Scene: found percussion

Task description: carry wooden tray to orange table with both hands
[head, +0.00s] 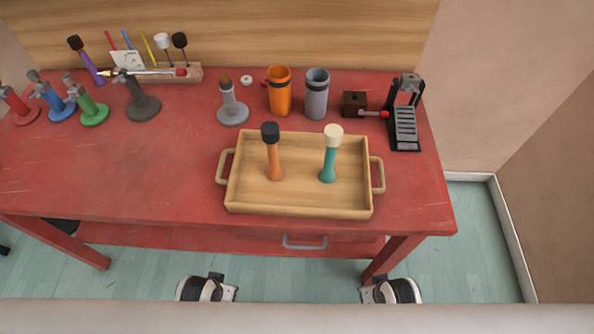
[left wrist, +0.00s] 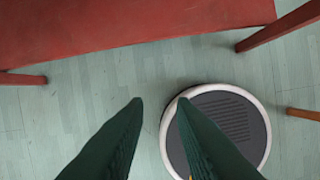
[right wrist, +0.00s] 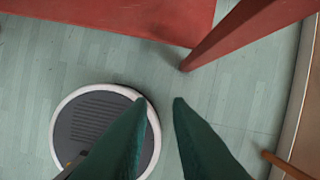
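The wooden tray (head: 300,208) lies flat on the red table (head: 130,185), near its front edge. It has a handle at its left end (head: 224,166) and one at its right end (head: 377,175). Two shakers stand upright in it: an orange one with a black top (head: 272,155) and a teal one with a cream top (head: 329,158). My left gripper (left wrist: 160,102) and right gripper (right wrist: 162,102) are open and empty, with dark green fingers apart over the floor. In the head view, both wrists are in front of the table, apart from the tray. No orange table is in view.
Behind the tray stand an orange mug (head: 279,92), a grey mug (head: 317,95), a grey stand (head: 231,105), a small brown box (head: 354,103) and a black device (head: 404,125). Several coloured clamp stands are at the left. The table's front left is clear.

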